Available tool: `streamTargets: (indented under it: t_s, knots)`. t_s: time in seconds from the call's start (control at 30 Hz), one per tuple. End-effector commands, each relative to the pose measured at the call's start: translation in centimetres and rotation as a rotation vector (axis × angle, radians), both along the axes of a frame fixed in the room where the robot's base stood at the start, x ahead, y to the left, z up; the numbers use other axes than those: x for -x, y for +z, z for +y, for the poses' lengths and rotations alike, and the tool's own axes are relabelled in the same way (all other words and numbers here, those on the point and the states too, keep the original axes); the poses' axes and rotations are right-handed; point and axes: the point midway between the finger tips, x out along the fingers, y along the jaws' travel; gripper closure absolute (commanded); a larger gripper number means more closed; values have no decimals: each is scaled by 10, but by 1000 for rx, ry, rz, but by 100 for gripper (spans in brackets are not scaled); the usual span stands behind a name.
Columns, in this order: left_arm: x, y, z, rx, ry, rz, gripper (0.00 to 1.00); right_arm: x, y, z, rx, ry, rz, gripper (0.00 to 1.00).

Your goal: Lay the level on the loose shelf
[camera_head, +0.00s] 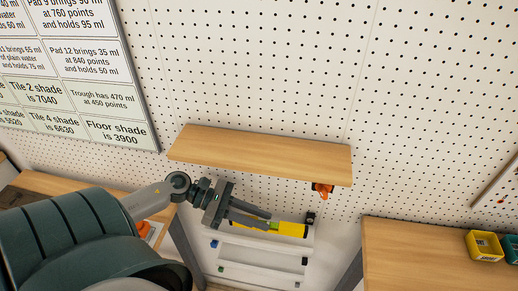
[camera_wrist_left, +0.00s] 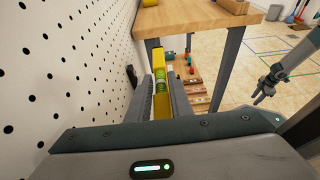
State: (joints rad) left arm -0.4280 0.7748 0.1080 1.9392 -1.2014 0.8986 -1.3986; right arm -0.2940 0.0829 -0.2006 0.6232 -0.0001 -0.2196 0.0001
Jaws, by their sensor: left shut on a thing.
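The loose shelf (camera_head: 258,153) is a light wooden board against the pegboard in the head view, and its top is bare. An orange and black piece (camera_head: 322,189) shows under its right end. My left gripper (camera_head: 268,221) is shut on the yellow level (camera_head: 292,229), in front of and lower in the picture than the shelf. The level also shows between the fingers in the left wrist view (camera_wrist_left: 161,84), with a green vial. The fingers hide part of it. My right gripper (camera_wrist_left: 263,91) shows small at the right of the left wrist view; its jaw opening is unclear.
A wooden table (camera_head: 420,255) stands at the right with a yellow bin (camera_head: 484,245) and a teal bin on it. Another wooden surface (camera_head: 75,184) is at the left. A low white rack (camera_head: 255,262) with small coloured pieces is below the level. The pegboard (camera_head: 260,60) stands behind.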

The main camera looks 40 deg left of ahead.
Motion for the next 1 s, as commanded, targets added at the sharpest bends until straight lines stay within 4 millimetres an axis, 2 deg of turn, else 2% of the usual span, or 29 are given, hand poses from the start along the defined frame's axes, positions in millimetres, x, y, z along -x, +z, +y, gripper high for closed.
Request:
streamTargets:
  t_s: [0.17,0.57,0.83,1.0]
  knots:
    - [0,-15,0,1,1,0,100,2,5,0,0,0,2,62]
    - [0,-20,0,1,0,0,100,9,6,2,-2,-2,12,62]
    - [0,-51,0,2,2,1,100,9,15,5,-5,-2,11,62]
    - [0,-57,-1,1,-1,-1,100,9,15,5,-5,-2,11,62]
